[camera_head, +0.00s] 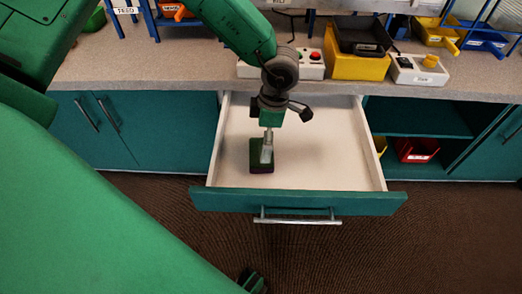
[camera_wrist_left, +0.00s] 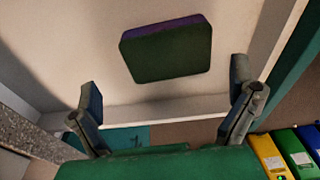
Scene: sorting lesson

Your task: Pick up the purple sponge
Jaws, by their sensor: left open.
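The sponge (camera_head: 259,167) lies on the floor of the open white drawer (camera_head: 325,160), left of its middle. In the left wrist view the sponge (camera_wrist_left: 168,52) shows a dark green broad face with a purple edge along its far side. My left gripper (camera_head: 267,153) points down into the drawer and overlaps the sponge in the head view, hiding part of it. In the left wrist view my left gripper (camera_wrist_left: 165,105) has its fingers wide apart with nothing between them, and the sponge lies beyond the fingertips.
Drawer walls surround the sponge, and the teal drawer front with its handle (camera_head: 298,219) stands nearest. The counter (camera_head: 190,68) behind holds a yellow bin (camera_head: 357,66) and button boxes. A red bin (camera_head: 416,150) sits in the open cupboard. The drawer's right side is bare.

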